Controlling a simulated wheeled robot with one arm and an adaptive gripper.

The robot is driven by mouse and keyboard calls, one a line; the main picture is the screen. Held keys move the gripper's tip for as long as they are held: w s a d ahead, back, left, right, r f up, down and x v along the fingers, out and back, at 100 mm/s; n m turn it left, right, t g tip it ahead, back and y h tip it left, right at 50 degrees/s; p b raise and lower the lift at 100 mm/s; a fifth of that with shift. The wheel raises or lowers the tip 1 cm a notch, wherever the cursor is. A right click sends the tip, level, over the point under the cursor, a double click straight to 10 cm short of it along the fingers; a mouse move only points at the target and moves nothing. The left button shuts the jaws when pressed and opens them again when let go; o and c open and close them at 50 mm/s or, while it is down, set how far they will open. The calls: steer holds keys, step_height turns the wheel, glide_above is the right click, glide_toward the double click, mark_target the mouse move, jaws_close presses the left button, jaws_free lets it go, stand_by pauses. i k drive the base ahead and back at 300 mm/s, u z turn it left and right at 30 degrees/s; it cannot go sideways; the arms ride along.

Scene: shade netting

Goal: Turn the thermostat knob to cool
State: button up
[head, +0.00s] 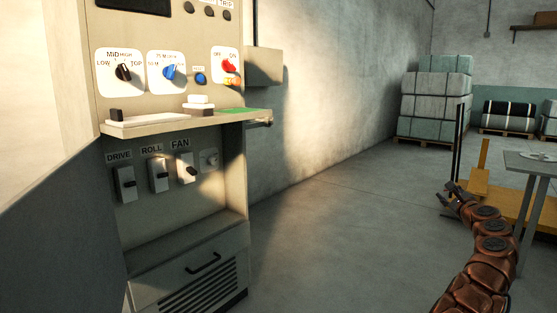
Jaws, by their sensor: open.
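A beige control cabinet (225,165) stands at the left. No knob on it is legibly marked as a thermostat or "cool". Its upper panel has a black knob (123,72) with LOW, MID, HIGH and TOP around it. To its right is a blue knob (171,72) on a white plate whose lettering is hard to read. Further right is a red knob (229,66) on a plate marked OFF and ON. My gripper (449,194) is at the right, open and empty, well apart from the cabinet.
A shelf (190,123) juts from the cabinet below the knobs. DRIVE (125,184), ROLL (159,175) and FAN (187,171) switches sit under it. A grey table (535,163) and yellow frame (480,184) stand near my arm. The floor between is clear.

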mark_target(212, 161)
steer(key=z, duration=1.15)
steer(key=i, duration=1.2)
steer(key=u, duration=3.05)
steer(key=i, duration=0.5)
steer(key=z, duration=0.05)
